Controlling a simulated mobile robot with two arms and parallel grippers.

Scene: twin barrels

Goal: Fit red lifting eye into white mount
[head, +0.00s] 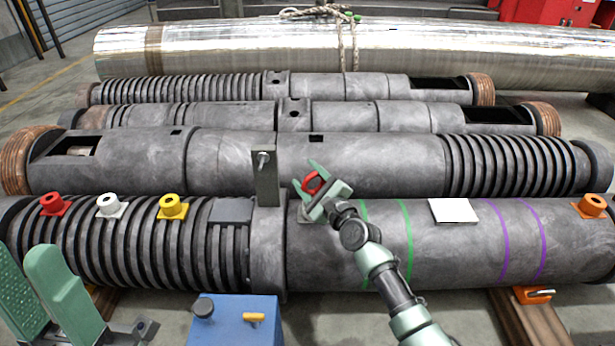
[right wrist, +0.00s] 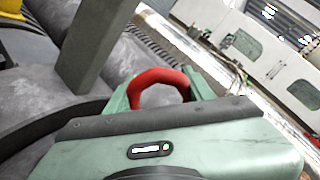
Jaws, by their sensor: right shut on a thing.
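The red lifting eye (head: 311,184) is a ring held in my right gripper (head: 309,177), which is shut on it above the front barrel, right of the grey upright post. In the right wrist view the red ring (right wrist: 160,86) arches up between the green fingers (right wrist: 160,95); its lower part is hidden. The white mount (head: 109,206) is a round socket on a square base, on the ribbed left part of the front barrel, well left of the right gripper. My left gripper (head: 40,280) is at the lower left with its green fingers apart and nothing visible between them.
The white mount sits between red (head: 53,204) and yellow (head: 173,207) mounts; an orange mount (head: 592,206) is far right. The upright post (head: 266,175) stands between right gripper and white mount.

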